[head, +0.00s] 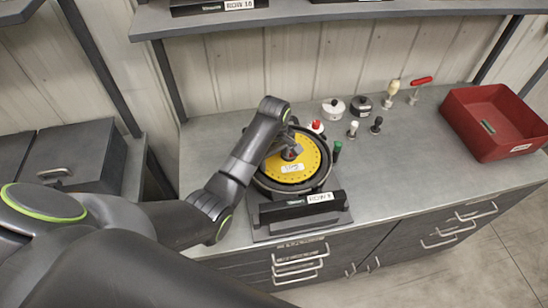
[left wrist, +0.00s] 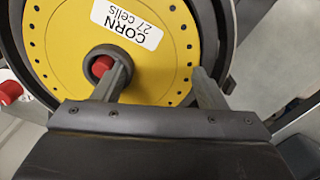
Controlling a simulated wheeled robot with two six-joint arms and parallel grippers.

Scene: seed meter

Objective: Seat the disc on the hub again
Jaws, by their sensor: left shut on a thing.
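The yellow disc (head: 305,163) bears a white label and a ring of small holes near its edge. It lies inside the black round housing (head: 258,184) of the seed meter, on a dark stand on the bench. In the left wrist view the disc (left wrist: 60,45) is labelled "CORN 27 cells". A red hub end (left wrist: 103,66) shows in the dark ring at its centre. I cannot tell whether the disc sits fully down. My right gripper is out of view.
A red tray (head: 457,115) stands at the bench's right. Behind the meter are a white knob (head: 333,108), a black knob (head: 361,104) and small posts. A shelf (head: 300,17) hangs above. The bench between meter and tray is clear.

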